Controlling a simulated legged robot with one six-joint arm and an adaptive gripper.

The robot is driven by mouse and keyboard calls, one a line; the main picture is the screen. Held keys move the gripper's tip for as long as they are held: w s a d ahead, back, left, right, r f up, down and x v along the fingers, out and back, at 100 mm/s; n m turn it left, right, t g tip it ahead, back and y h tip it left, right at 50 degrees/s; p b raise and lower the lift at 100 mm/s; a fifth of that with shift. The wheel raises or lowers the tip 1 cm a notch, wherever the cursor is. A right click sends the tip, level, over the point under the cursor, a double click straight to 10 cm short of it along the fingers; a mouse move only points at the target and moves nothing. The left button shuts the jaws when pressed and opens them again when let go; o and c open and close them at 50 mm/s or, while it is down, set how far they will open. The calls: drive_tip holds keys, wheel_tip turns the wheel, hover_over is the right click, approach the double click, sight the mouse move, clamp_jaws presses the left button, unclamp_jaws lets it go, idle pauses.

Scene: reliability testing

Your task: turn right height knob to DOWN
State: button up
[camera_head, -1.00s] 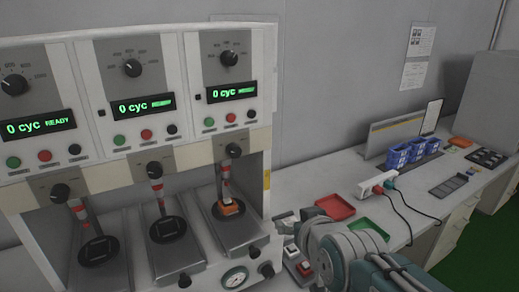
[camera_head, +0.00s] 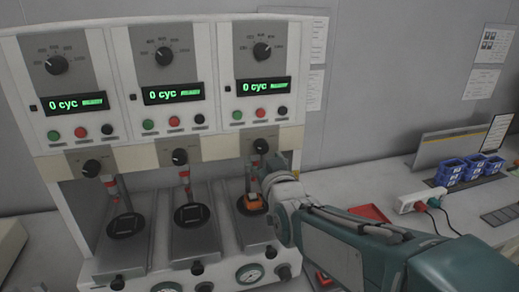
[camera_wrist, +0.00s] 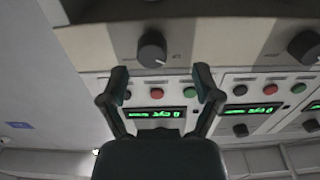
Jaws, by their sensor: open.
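The right height knob (camera_head: 260,146) is a black knob on the grey panel below the right unit's buttons. In the wrist view, which looks upside down, a black height knob (camera_wrist: 152,48) with a pale pointer mark sits just beyond my fingertips. My gripper (camera_wrist: 161,75) is open, with two dark fingers apart and nothing between them. In the head view my gripper (camera_head: 272,172) is just below and right of the right knob, partly hidden by my wrist. I cannot tell whether it touches anything. An orange piece (camera_head: 252,202) sits on the right station's plate.
Two more height knobs, left (camera_head: 91,168) and middle (camera_head: 180,157), sit on the same panel. Green, red and black buttons (camera_head: 260,113) are close above the right knob. A red tray (camera_head: 370,213), white power strip (camera_head: 416,200) and blue bins (camera_head: 468,170) stand on the bench at right.

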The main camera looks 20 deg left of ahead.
sight(263, 150)
drive_tip(key=w, duration=0.3)
drive_tip(key=shift+w+a+r, duration=0.1)
drive_tip(key=shift+w+a, duration=0.05)
drive_tip(key=shift+a, duration=0.05)
drive_tip(key=shift+w+a, duration=0.35)
drive_tip(key=shift+a, duration=0.45)
drive_tip(key=shift+d, duration=0.25)
clamp_jaws()
